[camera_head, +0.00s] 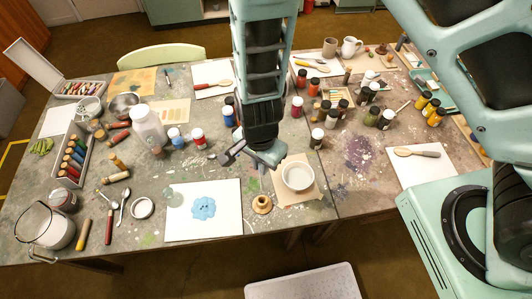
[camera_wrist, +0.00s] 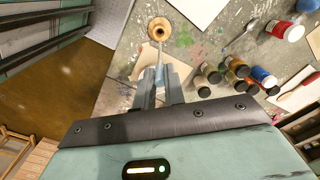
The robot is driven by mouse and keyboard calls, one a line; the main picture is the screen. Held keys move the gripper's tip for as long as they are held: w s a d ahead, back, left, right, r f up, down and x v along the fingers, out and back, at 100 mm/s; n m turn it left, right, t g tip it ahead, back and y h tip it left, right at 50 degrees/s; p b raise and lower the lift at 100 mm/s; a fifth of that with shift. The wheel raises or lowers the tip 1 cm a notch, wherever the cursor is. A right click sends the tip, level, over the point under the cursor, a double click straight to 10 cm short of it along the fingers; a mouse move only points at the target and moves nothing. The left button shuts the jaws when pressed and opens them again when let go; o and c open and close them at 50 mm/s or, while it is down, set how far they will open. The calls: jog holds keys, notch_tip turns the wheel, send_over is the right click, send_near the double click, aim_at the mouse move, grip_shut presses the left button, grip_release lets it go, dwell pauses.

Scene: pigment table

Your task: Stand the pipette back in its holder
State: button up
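The holder (camera_head: 262,203), a small round wooden stand, sits near the table's front edge between a white sheet and a tan sheet. It also shows near the top of the wrist view (camera_wrist: 159,27). My gripper (camera_head: 258,157) is above the table, behind the holder in the head view. In the wrist view my gripper (camera_wrist: 159,88) is closed around the pale blue bulb of the pipette (camera_wrist: 160,71). A thin clear stem points from the bulb toward the holder and overlaps it in the picture. I cannot tell whether the tip is in the holder's hole or above it.
A white bowl (camera_head: 298,177) stands on the tan sheet (camera_head: 312,193) right of the holder. A white sheet (camera_head: 224,224) with a blue patch lies left. Several jars (camera_head: 198,138) stand behind. The table's front edge is close to the holder.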

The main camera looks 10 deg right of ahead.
aim_at(261, 177)
jog(key=shift+f+b, duration=3.1)
jog(key=shift+f, duration=0.2)
jog(key=shift+f+b, duration=1.3)
jog(key=shift+f, duration=0.65)
jog(key=o, duration=0.6)
jog(key=shift+r, duration=0.1)
notch_tip(261, 177, up, 17)
jog(key=shift+r+p, duration=0.15)
jog(key=shift+p, duration=0.3)
